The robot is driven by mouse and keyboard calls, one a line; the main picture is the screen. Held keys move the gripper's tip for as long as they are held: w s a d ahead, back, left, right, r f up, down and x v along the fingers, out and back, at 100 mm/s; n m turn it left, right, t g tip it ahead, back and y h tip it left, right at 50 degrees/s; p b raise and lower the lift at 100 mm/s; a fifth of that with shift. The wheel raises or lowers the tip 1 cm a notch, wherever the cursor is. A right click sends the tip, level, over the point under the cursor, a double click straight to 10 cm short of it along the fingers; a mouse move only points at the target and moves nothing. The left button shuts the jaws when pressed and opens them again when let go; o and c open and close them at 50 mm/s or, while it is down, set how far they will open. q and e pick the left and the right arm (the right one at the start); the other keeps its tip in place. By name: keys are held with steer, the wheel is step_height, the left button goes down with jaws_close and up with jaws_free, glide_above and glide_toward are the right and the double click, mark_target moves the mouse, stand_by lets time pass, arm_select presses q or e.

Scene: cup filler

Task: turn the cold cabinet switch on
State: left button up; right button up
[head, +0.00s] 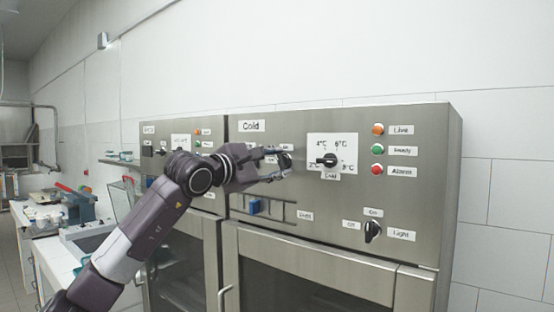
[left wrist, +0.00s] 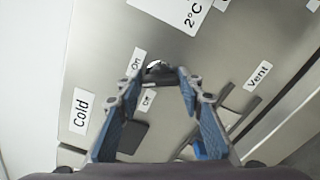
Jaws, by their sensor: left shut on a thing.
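The cold cabinet switch is a dark rotary knob (head: 286,161) on the steel panel, below the "Cold" label (head: 251,126). My left gripper (head: 276,163) is at it, its fingers on either side of the knob. My right gripper is not in view.
A temperature dial (head: 328,160) sits right of the switch. The blue vent slider (head: 255,206) is below my gripper. A light switch (head: 372,231) and several indicator lamps (head: 377,149) are at the right. A cluttered counter (head: 55,262) stands at the left.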

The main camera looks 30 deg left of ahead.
arm_select(q)
steer(key=m+p, duration=0.1)
steer(key=m, duration=0.2)
steer(key=shift+m+p, duration=0.3)
steer(key=shift+m, duration=1)
steer(key=o, duration=1.2)
steer(key=shift+c, duration=0.2)
steer(key=s, duration=1.2)
steer(key=shift+a, duration=0.45)
